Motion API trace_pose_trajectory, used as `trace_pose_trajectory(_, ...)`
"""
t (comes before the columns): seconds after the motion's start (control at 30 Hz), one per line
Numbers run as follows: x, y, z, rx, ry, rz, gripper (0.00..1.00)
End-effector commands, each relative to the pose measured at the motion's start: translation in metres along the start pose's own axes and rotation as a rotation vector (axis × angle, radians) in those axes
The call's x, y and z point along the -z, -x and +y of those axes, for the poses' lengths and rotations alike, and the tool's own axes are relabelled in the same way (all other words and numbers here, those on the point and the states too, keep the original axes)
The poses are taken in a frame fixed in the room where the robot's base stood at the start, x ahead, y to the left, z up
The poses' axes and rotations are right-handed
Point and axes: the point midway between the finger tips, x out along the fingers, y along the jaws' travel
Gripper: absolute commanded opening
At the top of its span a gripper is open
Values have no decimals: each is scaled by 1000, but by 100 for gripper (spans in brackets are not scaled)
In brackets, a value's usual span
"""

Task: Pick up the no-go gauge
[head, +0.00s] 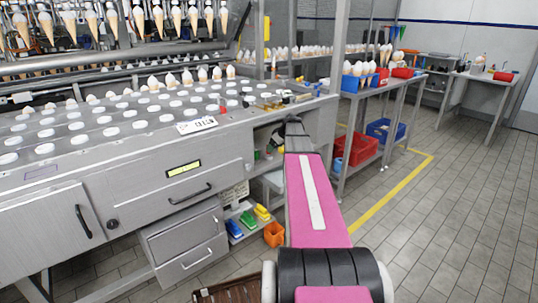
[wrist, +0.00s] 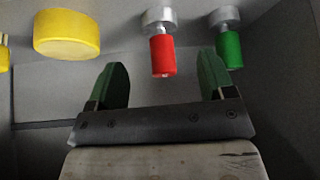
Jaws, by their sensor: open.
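In the wrist view, a red cylinder with a silvery metal end (wrist: 162,56) fits the no-go gauge, though no label is readable. A like green cylinder with a metal end (wrist: 229,50) is to its right. My gripper (wrist: 161,72) is open, its two dark green fingers apart and empty. The red gauge shows in the gap between the fingertips, with no contact visible; the green one is beyond the right finger. In the head view my gripper (head: 293,124) is at the right end of the machine bench, and the red gauge cannot be made out there.
A yellow round object (wrist: 67,34) is left of the fingers in the wrist view. The steel bench (head: 150,150) stands left of my arm. Red bins (head: 360,149) and blue bins (head: 386,130) are on a rack to the right. The tiled floor at right is clear.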

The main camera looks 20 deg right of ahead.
Motion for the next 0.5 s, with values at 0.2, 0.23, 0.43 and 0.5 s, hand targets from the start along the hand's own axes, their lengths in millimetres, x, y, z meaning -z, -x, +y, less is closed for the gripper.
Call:
trace_pose_trajectory(0.2, 12, -8, 0, 0, 1, -1, 76)
trace_pose_trajectory(0.23, 12, -9, 0, 0, 1, -1, 76)
trace_pose_trajectory(0.43, 12, -28, 0, 2, 0, -2, 76)
trace_pose_trajectory(0.5, 12, -39, 0, 1, 0, -1, 76)
